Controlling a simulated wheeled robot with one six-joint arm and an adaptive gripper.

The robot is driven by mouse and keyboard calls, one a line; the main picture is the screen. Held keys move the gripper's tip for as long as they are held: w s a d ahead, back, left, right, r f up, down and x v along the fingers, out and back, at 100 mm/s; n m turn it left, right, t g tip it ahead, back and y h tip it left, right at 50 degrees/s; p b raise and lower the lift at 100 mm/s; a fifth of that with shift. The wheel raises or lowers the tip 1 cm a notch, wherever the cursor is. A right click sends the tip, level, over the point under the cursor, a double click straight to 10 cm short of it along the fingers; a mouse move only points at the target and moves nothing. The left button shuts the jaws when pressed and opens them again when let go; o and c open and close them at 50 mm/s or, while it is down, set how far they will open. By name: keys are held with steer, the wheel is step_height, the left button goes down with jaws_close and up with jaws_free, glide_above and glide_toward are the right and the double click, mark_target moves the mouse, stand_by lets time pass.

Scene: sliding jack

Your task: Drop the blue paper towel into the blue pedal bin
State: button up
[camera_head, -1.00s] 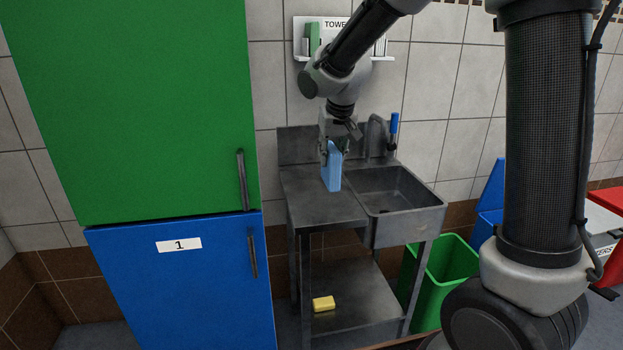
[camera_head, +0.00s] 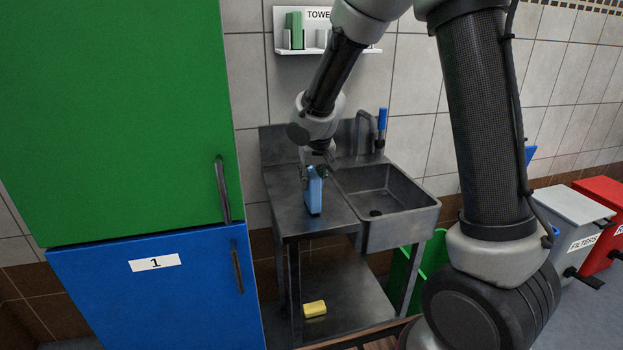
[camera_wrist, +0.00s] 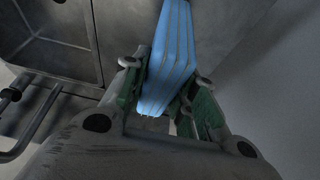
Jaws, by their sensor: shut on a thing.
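The blue paper towel (camera_head: 314,196) is a folded upright pad over the drainboard left of the sink basin. My gripper (camera_head: 313,170) is above it and shut on its upper end. In the wrist view the towel (camera_wrist: 172,50) sits between the two green-padded fingers of my gripper (camera_wrist: 168,92). I cannot tell whether its lower edge touches the drainboard.
The steel sink stand (camera_head: 300,222) has a yellow sponge (camera_head: 315,308) on its lower shelf. A tall green and blue cabinet (camera_head: 120,200) stands close on the left. A green bin (camera_head: 402,275), a grey FILTERS bin (camera_head: 575,220) and a red bin (camera_head: 603,198) stand to the right. A towel shelf (camera_head: 300,42) hangs above.

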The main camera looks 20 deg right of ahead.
steer(key=shift+f, duration=0.2)
steer(key=o, duration=0.5)
steer(key=shift+f, duration=0.1)
steer(key=o, duration=0.5)
steer(key=shift+c, duration=0.2)
